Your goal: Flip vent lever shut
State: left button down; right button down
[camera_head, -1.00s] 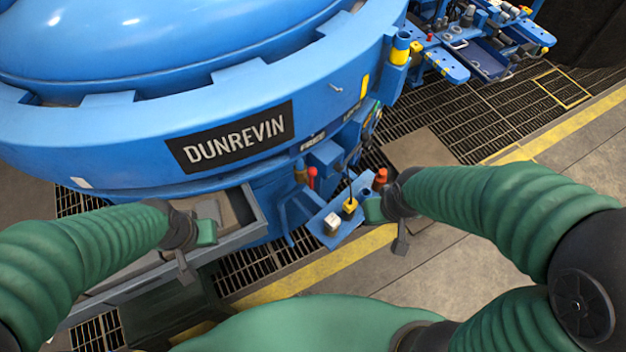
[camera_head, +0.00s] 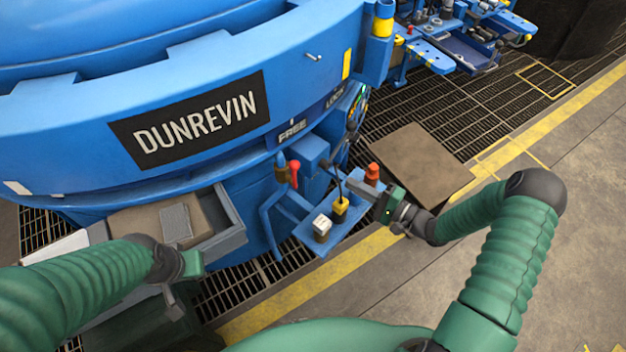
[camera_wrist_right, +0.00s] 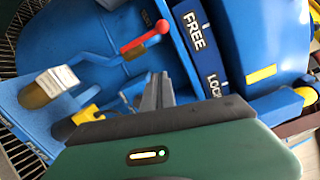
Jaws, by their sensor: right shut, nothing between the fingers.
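A lever with a red handle (camera_head: 294,173) stands on the blue furnace's side, below the FREE label (camera_head: 292,132); I take it for the vent lever. In the right wrist view its red grip (camera_wrist_right: 145,38) slants up to the right on a blue arm. My right gripper (camera_head: 352,184) is shut and empty, to the right of the lever and apart from it in the head view. Its fingertips (camera_wrist_right: 158,85) show below the red grip in the wrist view. My left gripper (camera_head: 172,300) hangs at lower left, away from the lever; its jaw gap is unclear.
A blue shelf (camera_head: 318,245) carries a white-topped block (camera_head: 322,225), a yellow block (camera_head: 340,205) and a red-orange knob (camera_head: 372,172) close to my right gripper. A grey tray (camera_head: 225,240) juts out at left.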

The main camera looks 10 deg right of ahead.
pick_arm(q)
jog(key=shift+a+f, duration=0.2)
jog(key=shift+f, duration=0.15)
pick_arm(e)
jog(key=shift+s+a+r+m+y, duration=0.15)
jog(key=shift+s+m+y, duration=0.25)
jog(key=shift+s+y, duration=0.3)
pick_arm(q)
jog(key=shift+f+b, duration=0.6)
pick_arm(e)
jog(key=s+a+r+x, duration=0.1)
jog(key=x, duration=1.2)
jog(key=shift+s+a, duration=0.2)
jog(key=shift+s, duration=0.2)
pick_arm(q)
jog(key=shift+s+r, duration=0.1)
jog(key=shift+r, duration=0.1)
pick_arm(e)
jog(key=shift+r, duration=0.1)
